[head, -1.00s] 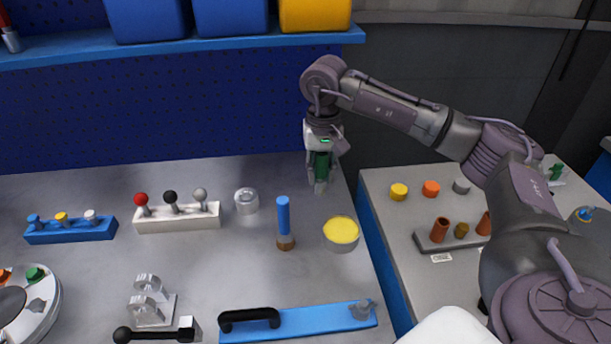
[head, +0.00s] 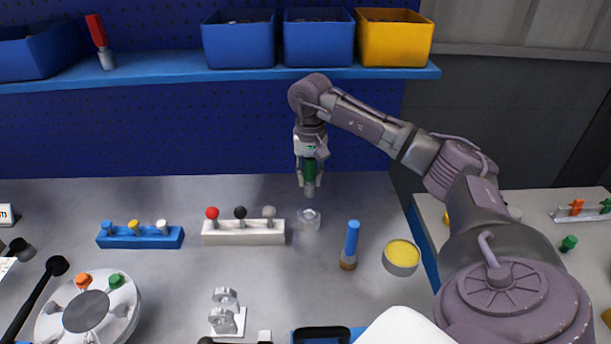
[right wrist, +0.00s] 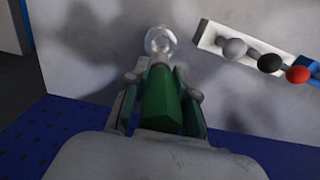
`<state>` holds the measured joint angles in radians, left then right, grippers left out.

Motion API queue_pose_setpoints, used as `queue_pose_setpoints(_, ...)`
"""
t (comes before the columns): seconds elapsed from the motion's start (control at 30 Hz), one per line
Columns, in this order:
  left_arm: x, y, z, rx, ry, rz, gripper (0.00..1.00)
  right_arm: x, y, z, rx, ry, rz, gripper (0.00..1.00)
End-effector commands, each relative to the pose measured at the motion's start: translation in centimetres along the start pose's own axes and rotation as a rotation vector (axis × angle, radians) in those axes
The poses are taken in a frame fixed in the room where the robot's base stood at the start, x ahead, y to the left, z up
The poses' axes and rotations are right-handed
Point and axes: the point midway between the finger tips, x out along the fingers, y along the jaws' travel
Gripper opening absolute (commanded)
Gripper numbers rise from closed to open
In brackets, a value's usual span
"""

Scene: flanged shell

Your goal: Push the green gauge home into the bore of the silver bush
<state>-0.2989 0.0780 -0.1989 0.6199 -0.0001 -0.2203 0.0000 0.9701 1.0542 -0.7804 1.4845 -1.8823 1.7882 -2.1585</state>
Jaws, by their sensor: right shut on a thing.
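The silver bush (head: 309,219) stands on the bench, to the right of the white block with three knobs. It also shows in the right wrist view (right wrist: 160,40), just beyond the gauge's tip. My right gripper (head: 309,182) is shut on the green gauge (head: 310,172), held upright above and slightly behind the bush. In the right wrist view the gauge's green body (right wrist: 162,100) is between the fingers, with its pale tip pointing toward the bush. The tip appears apart from the bush in the head view. My left gripper is not in view.
The white knob block (head: 243,233) stands close left of the bush. A blue-handled tool (head: 351,243) and a yellow-topped cup (head: 401,257) stand to the right. A blue shelf (head: 180,78) with bins runs behind. Bare bench lies around the bush.

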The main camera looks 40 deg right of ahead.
Motion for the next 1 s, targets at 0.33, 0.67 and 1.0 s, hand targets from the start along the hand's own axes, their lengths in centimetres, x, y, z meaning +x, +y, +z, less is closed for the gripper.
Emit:
queue_pose_setpoints(0.33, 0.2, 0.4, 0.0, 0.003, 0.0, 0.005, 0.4, 0.5, -0.1, 0.0, -0.001, 0.0, -0.001, 0.0)
queue_pose_setpoints(0.67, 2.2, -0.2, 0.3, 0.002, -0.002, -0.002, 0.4, 3.4, -0.1, 0.1, -0.001, 0.0, 0.0, 0.0)
queue_pose_setpoints(1.0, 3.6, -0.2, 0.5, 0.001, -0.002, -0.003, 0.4, 5.7, -0.1, 0.0, -0.001, 0.001, -0.002, 0.0)
